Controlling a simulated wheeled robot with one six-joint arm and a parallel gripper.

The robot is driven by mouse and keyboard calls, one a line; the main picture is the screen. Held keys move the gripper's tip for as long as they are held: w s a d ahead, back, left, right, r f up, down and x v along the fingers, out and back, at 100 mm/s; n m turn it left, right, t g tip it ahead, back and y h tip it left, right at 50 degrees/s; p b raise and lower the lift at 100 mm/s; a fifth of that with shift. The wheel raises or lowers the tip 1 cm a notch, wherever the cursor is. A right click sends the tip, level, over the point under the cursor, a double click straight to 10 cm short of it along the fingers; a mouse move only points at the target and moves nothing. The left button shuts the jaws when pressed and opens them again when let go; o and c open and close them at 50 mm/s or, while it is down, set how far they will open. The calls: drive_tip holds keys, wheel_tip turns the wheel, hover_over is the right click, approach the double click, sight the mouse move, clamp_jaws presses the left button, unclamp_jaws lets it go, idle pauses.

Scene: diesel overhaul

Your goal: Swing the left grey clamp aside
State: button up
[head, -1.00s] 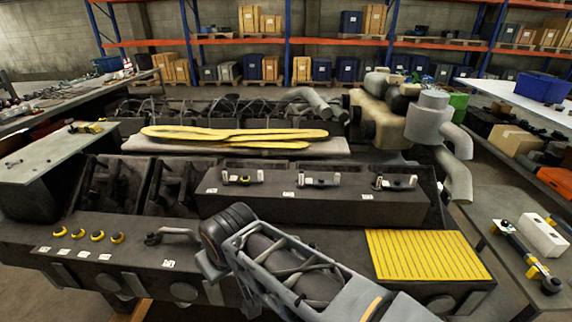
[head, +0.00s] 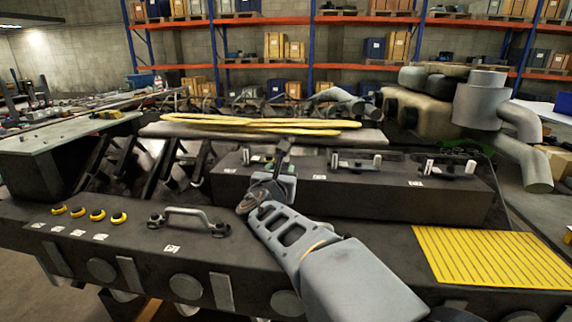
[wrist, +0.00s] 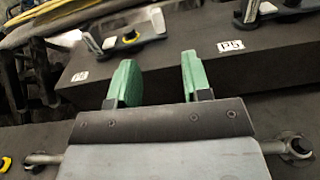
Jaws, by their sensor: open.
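Three clamps with pale end pads sit in a row on the long dark block. I take the leftmost clamp (wrist: 125,40) to be the left grey clamp. It has a yellow-ringed knob and shows at upper left in the wrist view, ahead of my gripper (wrist: 159,82). My gripper's green fingers are apart with nothing between them. In the head view my arm partly hides this clamp. The middle clamp (head: 356,163) and right clamp (head: 458,166) stand clear. No contact between gripper and clamp can be seen.
White number labels (head: 319,177) mark the dark block (head: 390,196). A grey bar handle (head: 187,212) and several yellow-ringed knobs (head: 97,215) lie on the front ledge, left of my arm. A yellow ribbed plate (head: 490,256) is at right. Yellow slings (head: 250,125) lie behind.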

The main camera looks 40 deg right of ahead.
drive_tip(key=shift+n, duration=0.4)
drive_tip(key=x, duration=1.4)
drive_tip(key=shift+w+a+r+p, duration=0.1)
drive_tip(key=shift+w+a+p, duration=0.15)
drive_tip(key=shift+p, duration=0.1)
drive_tip(key=shift+c, duration=0.4)
clamp_jaws()
